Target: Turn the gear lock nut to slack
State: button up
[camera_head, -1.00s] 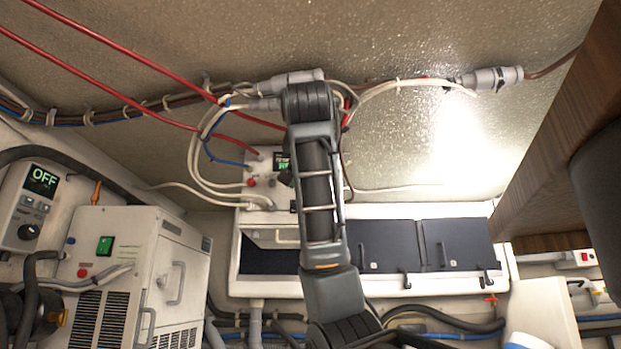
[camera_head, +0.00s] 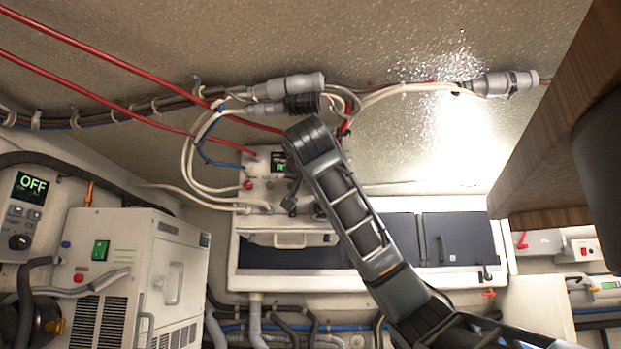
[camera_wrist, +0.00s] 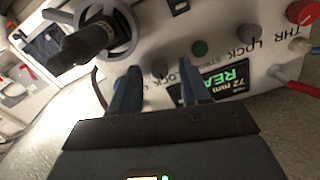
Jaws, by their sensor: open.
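A pale control box (camera_head: 256,188) hangs under the sloped ceiling in the head view. In the wrist view, its panel (camera_wrist: 222,28) shows lettering with "THR LOCK" and another "LOCK". A small grey knob (camera_wrist: 159,67) by the second "LOCK" looks like the gear lock nut; its full label is not readable. My gripper (camera_wrist: 156,78) is open, with one blue finger on each side of this knob in the picture. Contact is not visible, and the knob appears just beyond the fingertips. In the head view my arm hides the gripper.
A black lever with a grey ring (camera_wrist: 92,40) stands close left of my fingers. Pale cables (camera_head: 190,150) loop beside the box.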

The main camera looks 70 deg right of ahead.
jog(key=shift+d, duration=0.15)
jog(key=shift+c, duration=0.3)
grip_shut()
jog(key=shift+f, duration=0.1)
jog(key=n+b, duration=0.3)
jog(key=n, duration=1.7)
jog(key=shift+n+b, duration=0.3)
jog(key=shift+n, duration=0.1)
dwell(0.6)
